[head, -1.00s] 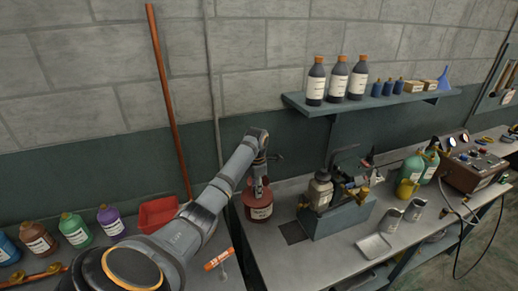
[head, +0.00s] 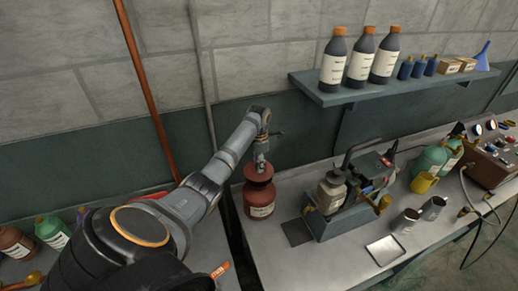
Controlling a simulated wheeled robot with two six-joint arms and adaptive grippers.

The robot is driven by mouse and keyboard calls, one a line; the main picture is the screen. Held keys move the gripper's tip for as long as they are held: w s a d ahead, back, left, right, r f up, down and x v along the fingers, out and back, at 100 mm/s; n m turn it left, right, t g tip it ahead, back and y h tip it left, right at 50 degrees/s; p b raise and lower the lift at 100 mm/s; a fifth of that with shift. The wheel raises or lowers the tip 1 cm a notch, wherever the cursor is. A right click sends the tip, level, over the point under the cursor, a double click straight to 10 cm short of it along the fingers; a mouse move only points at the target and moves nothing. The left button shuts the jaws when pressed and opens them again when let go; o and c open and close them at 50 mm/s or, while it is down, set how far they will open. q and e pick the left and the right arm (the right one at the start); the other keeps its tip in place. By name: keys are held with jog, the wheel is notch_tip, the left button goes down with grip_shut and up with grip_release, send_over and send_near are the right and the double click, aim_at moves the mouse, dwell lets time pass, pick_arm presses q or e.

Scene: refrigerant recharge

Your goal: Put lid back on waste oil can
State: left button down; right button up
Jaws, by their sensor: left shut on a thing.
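The waste oil can (head: 261,203) is a red-brown can with a white label, upright at the left end of the right-hand bench in the head view. Its lid (head: 258,174) is a red-brown disc just above the can's top. My left gripper (head: 262,164) points down and is shut on the lid. I cannot tell whether the lid touches the can. The can's mouth is hidden under the lid. My right gripper is not in view.
A vacuum-pump-like machine (head: 345,207) with a pale bottle (head: 331,192) stands right of the can. A shallow tray (head: 385,250) and metal cups (head: 407,221) lie farther right. A shelf (head: 390,88) with bottles hangs above. A gap separates the two benches.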

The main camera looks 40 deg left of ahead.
pick_arm(q)
notch_tip(320, 180, down, 2)
jog(key=shift+w, duration=0.1)
jog(key=shift+d+f, duration=0.1)
jog(key=shift+f, duration=0.1)
jog(key=shift+s+d, duration=0.1)
jog(key=shift+s, duration=0.1)
jog(key=shift+f, duration=0.2)
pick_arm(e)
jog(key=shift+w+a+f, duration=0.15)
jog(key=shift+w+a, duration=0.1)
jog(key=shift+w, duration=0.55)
pick_arm(q)
jog(key=shift+w+r, duration=0.1)
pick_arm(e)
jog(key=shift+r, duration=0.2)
pick_arm(q)
jog(key=shift+f, duration=0.25)
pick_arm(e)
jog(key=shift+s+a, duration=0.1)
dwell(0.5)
